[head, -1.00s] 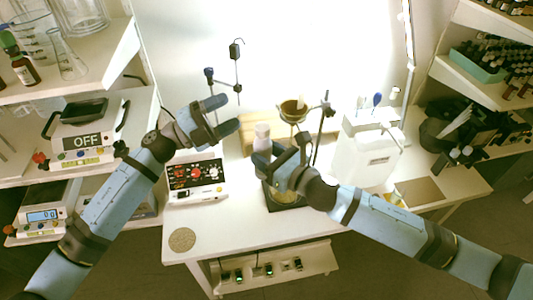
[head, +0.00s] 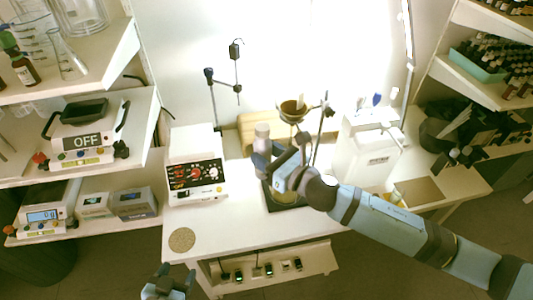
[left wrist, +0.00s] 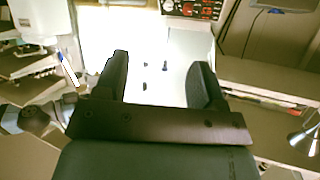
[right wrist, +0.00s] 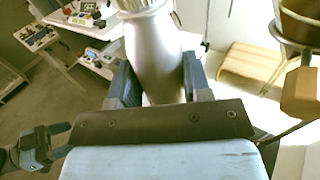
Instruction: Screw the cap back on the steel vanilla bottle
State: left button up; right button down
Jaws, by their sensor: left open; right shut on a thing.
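The steel bottle (head: 263,131) is pale grey and stands upright in my right gripper (head: 277,158), above the bench. In the right wrist view the bottle (right wrist: 152,52) fills the gap between the fingers, and its ribbed top is cut off by the upper picture edge. I cannot tell for sure whether that top is the cap or the bare neck. My left gripper (head: 172,283) is low at the front, below the bench's front edge and well away from the bottle. In the left wrist view my left gripper (left wrist: 158,78) is open and empty.
A funnel on a stand (head: 293,111) is close behind the held bottle. A white control box with knobs (head: 196,172) stands to the left, with a round cork mat (head: 182,240) in front. A white machine (head: 366,155) stands to the right.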

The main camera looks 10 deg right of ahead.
pick_arm(q)
jog(key=shift+n+g, duration=0.6)
jog(key=shift+g, duration=0.2)
jog(key=s+f, duration=0.1)
jog(key=s+a, duration=0.1)
jog(key=s, duration=0.1)
jog(key=s+f, duration=0.1)
jog(key=s, duration=0.1)
jog(key=shift+a+f, duration=0.15)
jog(key=shift+f, duration=0.2)
